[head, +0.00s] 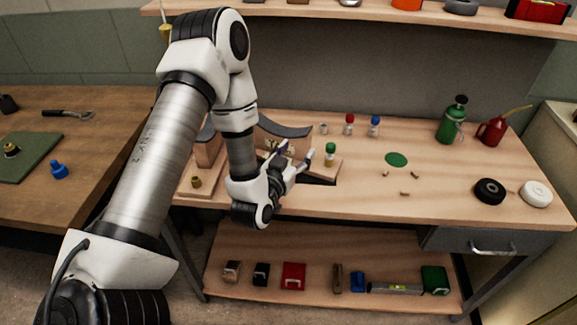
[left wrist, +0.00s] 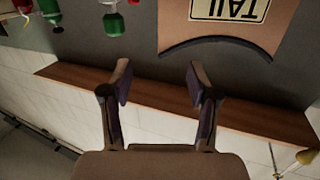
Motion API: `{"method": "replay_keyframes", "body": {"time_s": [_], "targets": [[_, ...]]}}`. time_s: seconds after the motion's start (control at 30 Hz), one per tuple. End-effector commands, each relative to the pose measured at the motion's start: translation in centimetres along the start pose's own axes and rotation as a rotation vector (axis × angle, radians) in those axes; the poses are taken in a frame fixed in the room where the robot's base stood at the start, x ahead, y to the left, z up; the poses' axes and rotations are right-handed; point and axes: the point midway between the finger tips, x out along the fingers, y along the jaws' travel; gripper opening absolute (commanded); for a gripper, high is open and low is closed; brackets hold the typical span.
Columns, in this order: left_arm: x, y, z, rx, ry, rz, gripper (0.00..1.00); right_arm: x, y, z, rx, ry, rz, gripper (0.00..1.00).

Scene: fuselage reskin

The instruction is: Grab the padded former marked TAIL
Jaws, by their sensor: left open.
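In the left wrist view, the padded former marked TAIL (left wrist: 230,32) is a tan piece with a dark curved edge. It is at the top right, cut off by the frame, with its label upside down. My left gripper (left wrist: 158,77) is open, with nothing between its fingers. The former lies beyond the fingertips and to the right, apart from them. In the head view, my left gripper (head: 303,160) is over the left part of the bench. I cannot make out the TAIL label there; my arm hides part of that area.
The bench (head: 350,195) holds a curved dark sheet (head: 286,128), a green-capped bottle (head: 330,154), small bottles, a green pump can (head: 453,121), a red oil can (head: 493,130) and two tape rolls (head: 489,191). The bench's middle is mostly clear. A lower shelf (head: 330,255) holds several small items.

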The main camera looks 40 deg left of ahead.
Motion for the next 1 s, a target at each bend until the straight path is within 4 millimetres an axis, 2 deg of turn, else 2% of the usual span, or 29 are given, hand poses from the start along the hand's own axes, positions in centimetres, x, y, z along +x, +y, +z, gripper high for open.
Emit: {"method": "replay_keyframes", "body": {"time_s": [0.03,0.1,0.27,0.63,0.73,0.9,0.97,1.0], "targets": [[0.6,-0.8,0.8,-0.022,0.032,-0.023,0.60,2.4,0.0,0.0,0.000,0.000,0.000,0.56],[0.9,-1.4,0.1,-0.040,0.058,-0.039,0.60,3.0,0.0,0.0,0.000,0.000,0.000,0.56],[2.3,-1.5,-1.1,-0.042,0.073,-0.041,0.60,2.4,0.0,0.0,0.000,0.001,0.000,0.56],[8.2,-1.5,-1.2,-0.042,0.070,-0.039,0.60,1.4,0.0,0.0,0.000,0.001,0.000,0.56],[8.9,-1.5,-1.1,-0.043,0.068,-0.039,0.60,1.4,0.0,0.0,0.000,0.001,0.000,0.56],[8.9,-1.5,-1.0,-0.044,0.067,-0.039,0.60,1.5,0.0,0.0,0.000,0.001,0.000,0.56],[8.8,-1.5,-1.0,-0.044,0.067,-0.039,0.39,1.5,0.0,0.0,0.000,0.001,0.000,0.56],[8.8,-1.5,-1.0,-0.043,0.067,-0.039,0.25,1.5,0.0,0.0,0.000,0.001,0.000,0.56]]}}
